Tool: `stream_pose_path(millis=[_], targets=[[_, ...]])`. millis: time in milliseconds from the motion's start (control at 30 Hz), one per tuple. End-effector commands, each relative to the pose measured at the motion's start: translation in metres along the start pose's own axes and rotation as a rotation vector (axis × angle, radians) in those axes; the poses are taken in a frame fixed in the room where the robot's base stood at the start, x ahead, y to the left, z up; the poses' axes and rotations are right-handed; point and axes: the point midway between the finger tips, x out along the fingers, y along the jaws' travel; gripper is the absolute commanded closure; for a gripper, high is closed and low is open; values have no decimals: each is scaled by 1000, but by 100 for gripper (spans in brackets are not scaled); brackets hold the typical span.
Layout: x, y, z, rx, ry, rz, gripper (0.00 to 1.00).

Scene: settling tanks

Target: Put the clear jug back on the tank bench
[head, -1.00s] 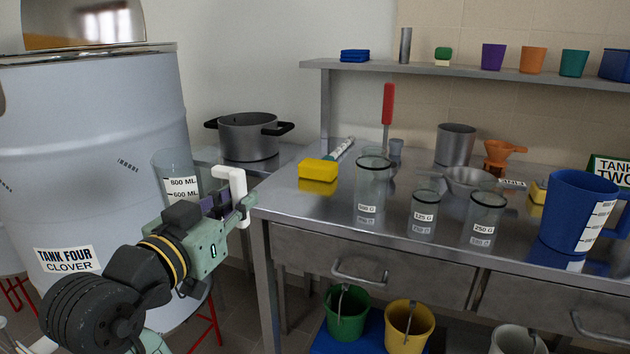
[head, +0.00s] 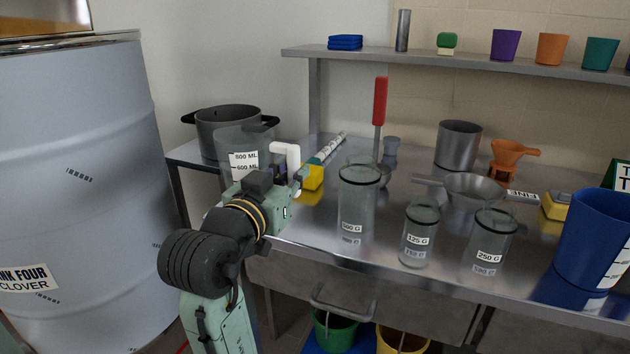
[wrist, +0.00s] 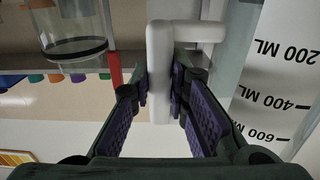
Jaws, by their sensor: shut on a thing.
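The clear jug (head: 240,143) has a white handle and a label with 800 ML and 600 ML marks in the head view. My gripper (head: 282,180) is shut on its white handle. In the wrist view the white handle (wrist: 160,75) sits between the purple pads of my gripper (wrist: 172,95), with the jug's marked wall (wrist: 285,80) to the right. The jug appears upright near the left end of the steel tank bench (head: 325,232). Its lower part is hidden behind my arm, so I cannot tell whether it touches anything.
Glass jars labelled 500 G (head: 357,205), 125 G (head: 420,235) and 250 G (head: 488,245) stand along the bench front. A yellow sponge (head: 313,177) lies close behind the jug's handle. A dark pot (head: 228,122) is behind the jug. A blue jug (head: 592,235) stands at right.

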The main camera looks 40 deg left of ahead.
Motion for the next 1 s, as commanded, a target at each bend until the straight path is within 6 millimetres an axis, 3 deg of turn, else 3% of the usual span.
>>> stream_pose_path(millis=[133,433,633,1000], targets=[[29,15,2,0,0,3,100],[56,28,5,0,0,3,100],[54,26,36,-2,-1,-1,100],[54,26,41,1,1,0,100]])
